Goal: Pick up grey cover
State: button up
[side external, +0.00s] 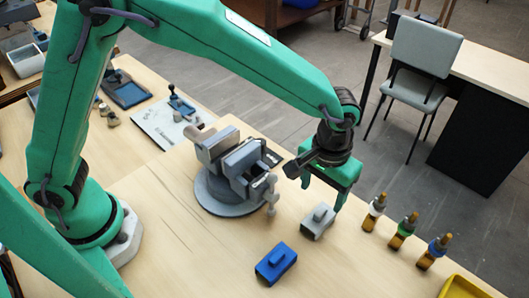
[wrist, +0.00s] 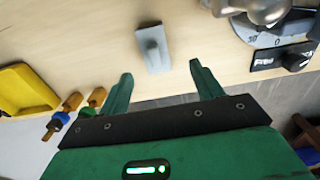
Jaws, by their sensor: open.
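The grey cover (side external: 317,223) is a small block with a raised ridge on top, lying on the wooden table right of the vise. My gripper (side external: 322,194) is above and just behind it in the side view, pointing down, with its jaws apart and empty. In the wrist view the grey cover (wrist: 153,50) shows just past the fingertips of my gripper (wrist: 161,70), lined up with the gap between them. I cannot tell exactly how high the fingertips are above it.
A blue cover (side external: 276,264) lies in front of the grey one. A grey vise (side external: 234,170) stands close on the left.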

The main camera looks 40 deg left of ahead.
aim_at(321, 211)
jog(key=shift+s+d+f, duration=0.1)
jog(key=shift+d+f, duration=0.35)
jog(key=shift+d, duration=0.05)
jog(key=shift+f, duration=1.3)
jog(key=shift+f, duration=0.1)
jog(key=shift+f, duration=2.5)
jog(key=shift+c, duration=0.3)
jog(key=c, duration=1)
